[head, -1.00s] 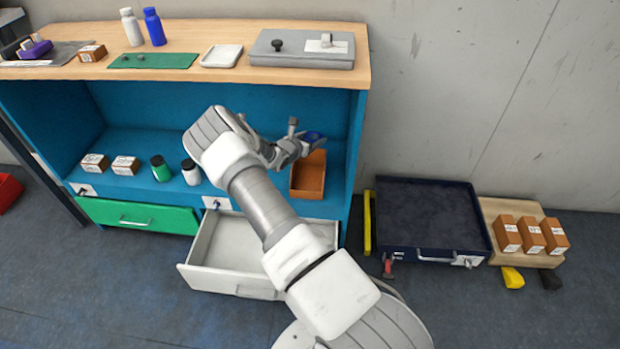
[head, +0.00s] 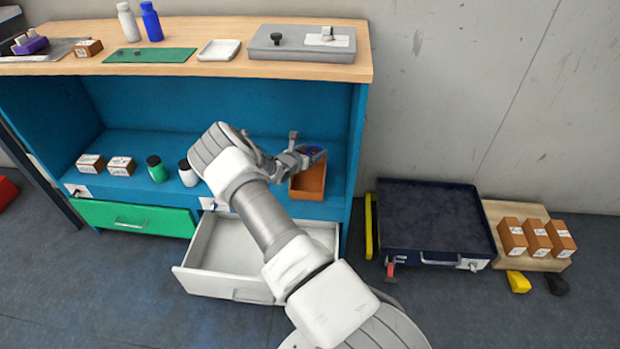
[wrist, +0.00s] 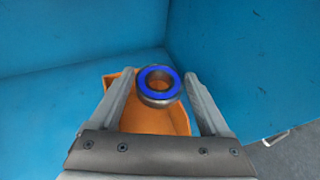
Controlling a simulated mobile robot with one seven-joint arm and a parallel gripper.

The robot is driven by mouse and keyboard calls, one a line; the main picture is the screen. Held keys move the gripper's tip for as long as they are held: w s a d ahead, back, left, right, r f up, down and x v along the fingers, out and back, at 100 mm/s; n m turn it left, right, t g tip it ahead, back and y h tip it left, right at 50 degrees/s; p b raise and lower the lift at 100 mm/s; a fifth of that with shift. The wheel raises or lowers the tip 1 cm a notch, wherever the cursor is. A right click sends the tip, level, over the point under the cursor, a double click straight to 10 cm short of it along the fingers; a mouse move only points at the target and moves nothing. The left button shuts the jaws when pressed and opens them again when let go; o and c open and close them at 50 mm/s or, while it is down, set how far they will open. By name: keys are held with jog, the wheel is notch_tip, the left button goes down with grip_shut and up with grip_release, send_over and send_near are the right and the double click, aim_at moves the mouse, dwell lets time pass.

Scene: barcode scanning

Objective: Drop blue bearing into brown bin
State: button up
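The blue bearing (wrist: 158,97) is a metal ring with a blue top face. It sits between the fingertips of my gripper (wrist: 160,80), which appears shut on it. The brown bin (wrist: 180,121) is an open orange-brown box below the bearing in the wrist view. In the head view the bin (head: 309,184) stands at the right end of the blue shelf. My gripper (head: 306,147) is at its back edge with the bearing (head: 314,151) there, partly hidden by the fingers. The bearing looks above the bin; the exact height cannot be told.
A black-capped white bottle (head: 188,174), a green bottle (head: 157,170) and small boxes (head: 121,166) stand left on the shelf. The white drawer (head: 228,266) below is open. The shelf's right side wall (head: 354,150) is close to the bin.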

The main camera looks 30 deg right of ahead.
jog(key=shift+o, duration=1.2)
jog(key=p+v, duration=0.5)
jog(key=v, duration=1.2)
jog(key=shift+s+r+p, duration=0.15)
jog(key=shift+r+p, duration=0.05)
jog(key=shift+p, duration=0.2)
jog(key=shift+a, duration=0.1)
